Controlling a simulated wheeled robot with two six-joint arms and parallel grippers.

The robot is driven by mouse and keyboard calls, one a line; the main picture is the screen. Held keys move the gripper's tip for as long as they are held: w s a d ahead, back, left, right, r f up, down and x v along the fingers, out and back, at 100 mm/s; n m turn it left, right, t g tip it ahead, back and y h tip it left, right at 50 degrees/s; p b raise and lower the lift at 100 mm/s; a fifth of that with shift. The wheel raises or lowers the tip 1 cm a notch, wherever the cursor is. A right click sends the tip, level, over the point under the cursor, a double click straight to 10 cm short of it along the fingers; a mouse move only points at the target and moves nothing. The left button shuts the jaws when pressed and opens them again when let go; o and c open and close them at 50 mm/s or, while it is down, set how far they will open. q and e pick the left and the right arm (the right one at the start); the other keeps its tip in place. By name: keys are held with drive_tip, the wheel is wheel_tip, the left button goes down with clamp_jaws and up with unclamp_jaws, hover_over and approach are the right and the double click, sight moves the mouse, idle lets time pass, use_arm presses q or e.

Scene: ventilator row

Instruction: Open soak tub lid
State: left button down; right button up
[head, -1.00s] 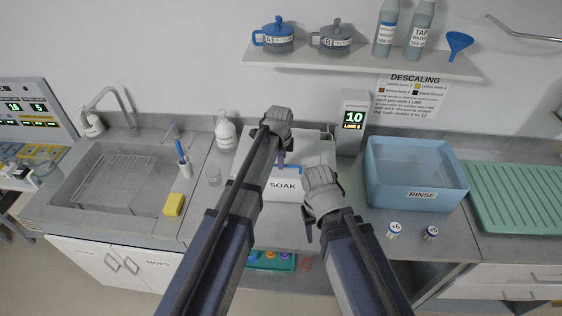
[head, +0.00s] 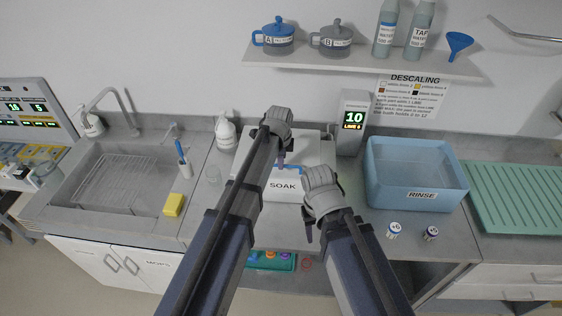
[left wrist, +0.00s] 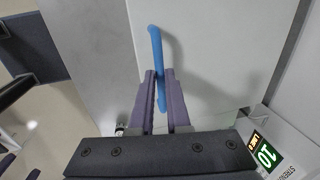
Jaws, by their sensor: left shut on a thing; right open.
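The soak tub (head: 284,186) is a white box labelled SOAK on the counter, with its pale lid (head: 310,150) on top, partly hidden by my left arm. A blue handle (head: 293,168) sits at the lid's front edge. In the left wrist view the blue handle (left wrist: 155,45) passes between the fingers of my left gripper (left wrist: 162,75), which is shut on it. My left gripper (head: 281,158) shows over the lid in the head view. My right gripper (head: 309,232) is open and empty in front of the tub's right corner, apart from the tub.
A timer box (head: 352,122) reading 10 stands behind the tub on the right. A blue rinse tub (head: 417,175) is right of it, with two small jars (head: 394,229) in front. A white bottle (head: 225,131) stands at the left. A shelf (head: 360,62) hangs above.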

idle(0.4)
use_arm(q)
drive_tip(key=shift+w+r+p, duration=0.15)
drive_tip(key=shift+r+p, duration=0.55)
drive_tip(key=shift+r, duration=0.05)
drive_tip(key=w+r+p, duration=0.8)
drive_tip(key=r+p, duration=0.4)
drive_tip(key=shift+w+r, duration=0.25)
drive_tip(key=shift+r, duration=0.05)
